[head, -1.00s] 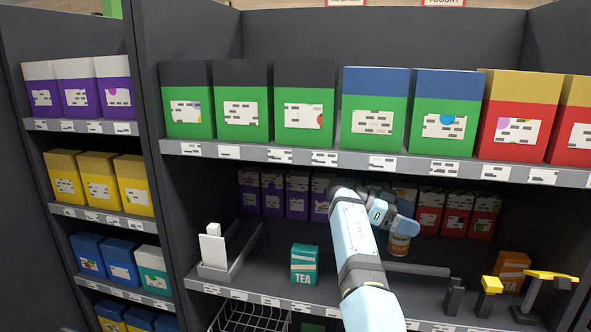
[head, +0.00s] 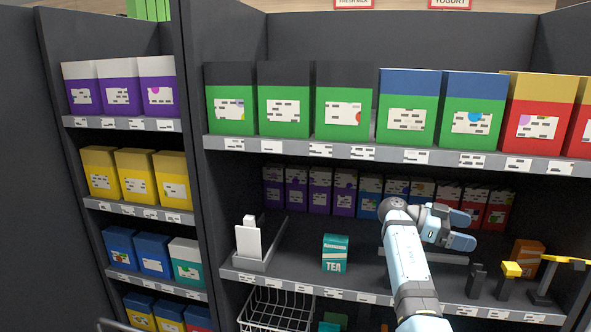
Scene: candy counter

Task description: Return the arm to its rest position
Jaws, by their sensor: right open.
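My right arm is light blue and rises from the bottom right in the head view. Its right gripper (head: 474,230) is in front of the middle shelf, with its two fingers apart and pointing right. Nothing shows between the fingers. The forearm and wrist cover part of that shelf. My left gripper is not in view.
A teal tea box (head: 335,254) stands on the middle shelf, left of my arm. A white card holder (head: 248,240) is farther left. An orange box (head: 527,258) and black-and-yellow fixtures (head: 509,270) are at right. A wire basket (head: 275,312) is below.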

